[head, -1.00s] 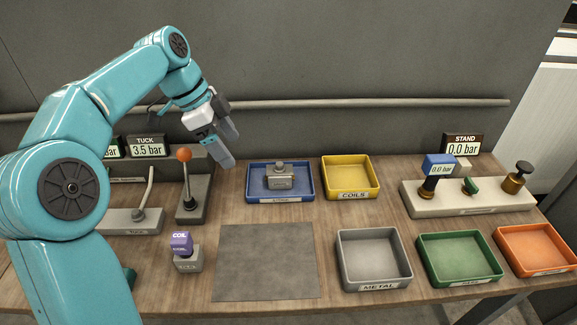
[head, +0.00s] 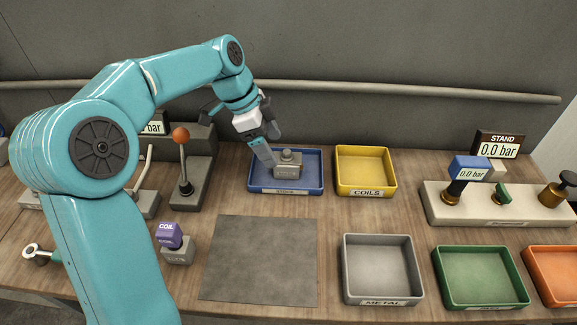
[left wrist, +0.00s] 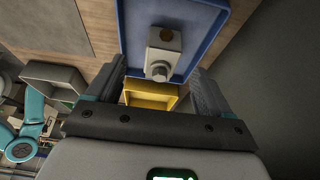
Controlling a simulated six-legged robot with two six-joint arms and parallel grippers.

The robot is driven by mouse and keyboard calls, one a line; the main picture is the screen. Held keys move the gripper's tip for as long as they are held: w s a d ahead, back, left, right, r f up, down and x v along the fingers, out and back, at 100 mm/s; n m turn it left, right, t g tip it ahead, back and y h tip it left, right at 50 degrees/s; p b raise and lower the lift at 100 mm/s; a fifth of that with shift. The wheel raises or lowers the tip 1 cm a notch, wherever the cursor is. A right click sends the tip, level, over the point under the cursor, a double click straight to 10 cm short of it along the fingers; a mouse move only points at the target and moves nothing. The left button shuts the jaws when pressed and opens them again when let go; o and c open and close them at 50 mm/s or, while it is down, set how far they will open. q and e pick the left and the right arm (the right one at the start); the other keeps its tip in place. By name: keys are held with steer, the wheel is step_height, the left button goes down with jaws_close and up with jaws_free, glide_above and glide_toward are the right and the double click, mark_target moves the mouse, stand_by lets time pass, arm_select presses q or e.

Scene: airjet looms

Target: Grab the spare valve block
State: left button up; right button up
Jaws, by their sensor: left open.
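The spare valve block (head: 288,165) is a small grey block with a round knob on top. It sits in the blue tray (head: 258,188) at the back of the bench. My left gripper (head: 268,145) is at the tray's upper left, its fingers close to the block in the head view. In the left wrist view the block (left wrist: 163,52) lies in the blue tray (left wrist: 200,52), ahead of the open, empty jaws (left wrist: 155,92). I cannot tell the exact gap between fingers and block. My right gripper is not in view.
A yellow coils tray (head: 364,191) stands right of the blue tray. Grey (head: 382,302), green (head: 482,304) and orange (head: 560,250) trays line the front right. A lever with an orange knob (head: 180,134) stands left. A rail (head: 400,90) runs along the wall behind. The grey mat (head: 260,258) is bare.

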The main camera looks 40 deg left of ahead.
mark_target(282, 153)
arm_select(q)
steer(key=shift+x, duration=0.8)
steer(key=x, duration=0.3)
steer(key=w+b+x, duration=0.1)
steer(key=x, duration=0.1)
steer(key=shift+d+r, duration=0.1)
steer(key=shift+d, duration=0.35)
steer(key=shift+r, duration=0.1)
steer(key=c, duration=1.3)
